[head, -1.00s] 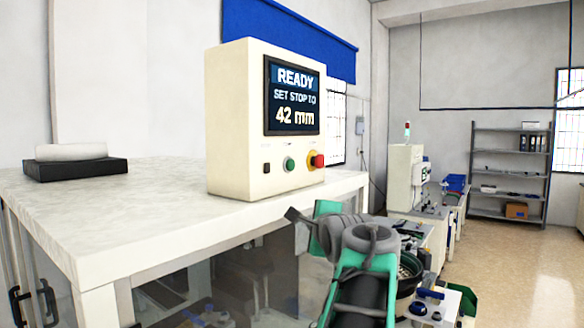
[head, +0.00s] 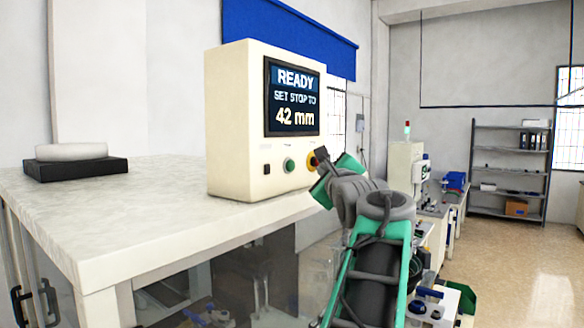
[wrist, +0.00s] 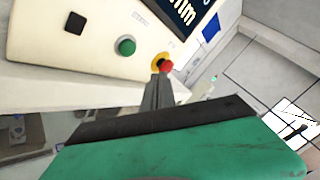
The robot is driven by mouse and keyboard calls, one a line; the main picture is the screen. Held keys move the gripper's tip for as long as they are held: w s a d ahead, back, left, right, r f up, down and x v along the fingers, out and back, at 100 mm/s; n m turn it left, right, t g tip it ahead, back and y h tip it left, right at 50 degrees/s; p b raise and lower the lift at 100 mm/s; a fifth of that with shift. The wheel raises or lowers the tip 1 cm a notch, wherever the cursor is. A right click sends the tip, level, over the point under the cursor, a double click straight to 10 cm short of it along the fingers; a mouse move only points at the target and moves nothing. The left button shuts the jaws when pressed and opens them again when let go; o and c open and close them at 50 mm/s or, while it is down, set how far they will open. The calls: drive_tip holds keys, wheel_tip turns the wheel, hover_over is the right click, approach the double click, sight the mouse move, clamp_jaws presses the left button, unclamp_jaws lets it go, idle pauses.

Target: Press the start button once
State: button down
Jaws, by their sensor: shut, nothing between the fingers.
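A cream control box (head: 235,120) stands on the worktop; its screen (head: 292,97) reads "READY SET STOP TO 42 mm". Below the screen are a black square switch (head: 267,169), a green round button (head: 289,165) and a red emergency knob on a yellow ring (head: 311,158). My gripper (head: 321,156) is shut and empty, in front of the red knob, hiding most of it in the head view. In the wrist view my fingertips (wrist: 160,75) show just below the red knob (wrist: 165,66), and the green button (wrist: 126,46) lies to their upper left. I cannot tell whether they touch the knob.
The white worktop (head: 120,215) extends left of the box, with a black and white block (head: 76,162) on it. Other machines (head: 405,178) stand behind my arm on the right. A grey shelf (head: 510,165) is at the back wall. Open floor (head: 500,270) lies at the right.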

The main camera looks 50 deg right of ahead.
sight(290, 166)
drive_tip(key=w, duration=0.5)
drive_tip(key=shift+w+a+p, duration=0.3)
drive_tip(key=shift+p, duration=0.05)
drive_tip(key=shift+w, duration=0.1)
idle(1.5)
drive_tip(key=shift+w, duration=0.35)
